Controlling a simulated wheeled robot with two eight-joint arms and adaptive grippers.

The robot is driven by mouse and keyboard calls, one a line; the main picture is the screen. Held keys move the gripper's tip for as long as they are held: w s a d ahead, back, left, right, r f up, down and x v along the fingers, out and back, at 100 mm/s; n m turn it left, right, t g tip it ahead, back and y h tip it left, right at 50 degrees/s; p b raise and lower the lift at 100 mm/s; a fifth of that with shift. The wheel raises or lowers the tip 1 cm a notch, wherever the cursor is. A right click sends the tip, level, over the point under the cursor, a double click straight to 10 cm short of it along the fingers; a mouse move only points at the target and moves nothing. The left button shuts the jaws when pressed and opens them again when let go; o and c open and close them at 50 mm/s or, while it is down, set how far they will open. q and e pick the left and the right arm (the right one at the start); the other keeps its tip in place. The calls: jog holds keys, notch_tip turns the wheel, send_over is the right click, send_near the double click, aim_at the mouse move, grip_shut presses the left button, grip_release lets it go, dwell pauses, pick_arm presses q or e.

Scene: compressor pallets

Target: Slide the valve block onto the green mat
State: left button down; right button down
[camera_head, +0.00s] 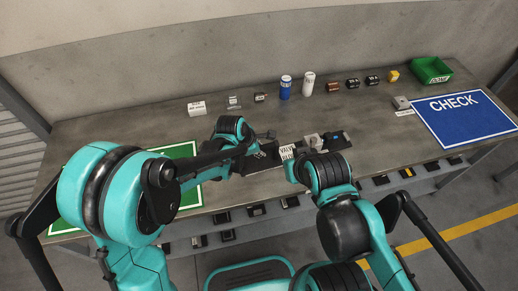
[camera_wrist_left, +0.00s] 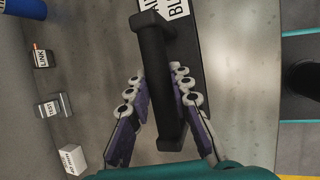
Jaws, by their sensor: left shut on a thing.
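The valve block is a long dark plate with a white label (camera_head: 287,152) and grey metal parts (camera_head: 314,141) on top, lying on the workbench right of the green mat. My left gripper (camera_head: 262,151) is at its left end. In the left wrist view the fingers of my left gripper (camera_wrist_left: 157,80) are shut around its black bar handle (camera_wrist_left: 165,95); part of the label (camera_wrist_left: 177,8) shows beyond. The green mat (camera_head: 185,151) lies at the left of the bench, largely hidden behind my left arm. My right arm reaches in close by the block; its gripper is hidden.
A white box (camera_head: 197,108), a blue can (camera_head: 285,88), a white can (camera_head: 307,83) and several small parts line the back. A green bin (camera_head: 431,70) and blue CHECK mat (camera_head: 458,118) are at the right. The bench between block and green mat looks clear.

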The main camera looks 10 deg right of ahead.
pick_arm(q)
jog(key=shift+a, duration=0.1)
dwell(0.5)
jog(key=a+b, duration=0.1)
jog(key=a, duration=2.5)
jog(key=shift+s+f+b, duration=0.1)
jog(key=shift+f+b, duration=0.05)
jog(key=shift+b, duration=0.25)
jog(key=c, duration=1.3)
grip_release()
jog(key=v, duration=1.2)
